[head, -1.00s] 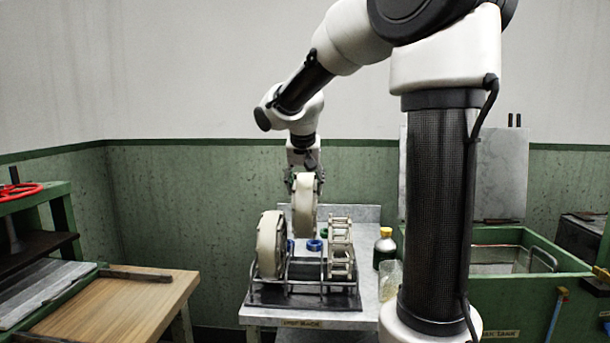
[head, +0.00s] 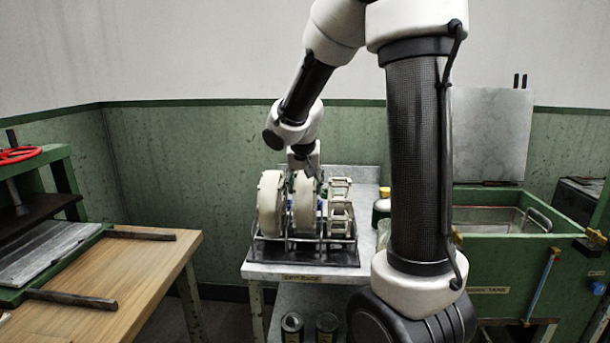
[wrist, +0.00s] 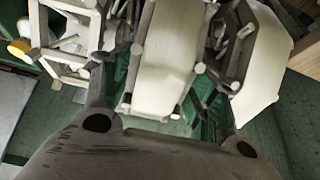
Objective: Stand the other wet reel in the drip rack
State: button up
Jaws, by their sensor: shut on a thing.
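The drip rack (head: 300,256), a dark tray with metal bars, stands on the grey table. A cream-wrapped reel (head: 304,206) is upright between its bars in the middle; it also shows in the wrist view (wrist: 165,62). My gripper (head: 306,170) is shut on this reel's top, with a finger on each side in the wrist view. I cannot tell whether its lower edge bears on the rack. Another cream-wrapped reel (head: 270,204) stands upright in the rack to its left, apart from it. A bare open-frame reel (head: 340,208) stands to its right.
A bottle with a yellow cap (head: 382,207) stands right of the rack, partly behind my arm. A green tank (head: 500,275) is farther right. A wooden bench (head: 120,270) is at the left. Two dark jars (head: 292,327) stand below the table.

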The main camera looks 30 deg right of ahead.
jog(key=shift+f, duration=0.2)
jog(key=o, duration=1.2)
jog(key=v, duration=1.2)
